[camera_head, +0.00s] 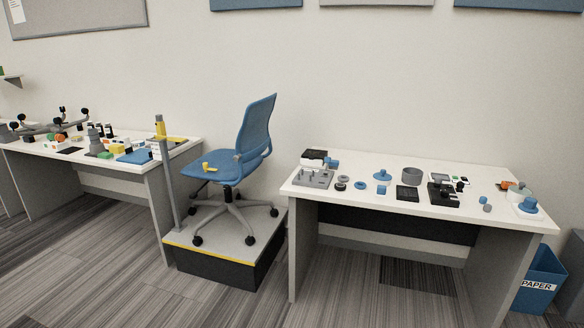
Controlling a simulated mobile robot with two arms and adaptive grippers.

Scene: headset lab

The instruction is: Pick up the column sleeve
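I cannot tell for sure which part is the column sleeve. A yellow piece (160,128) is at the top of a grey post beside the left table. A small yellow part (209,167) lies on the chair seat. Neither of my grippers is in view.
The left table (182,154) is crowded with small parts. The platform (248,262) has a yellow front edge. A blue paper bin (540,279) stands by the right table's right end. Striped floor in front is clear.

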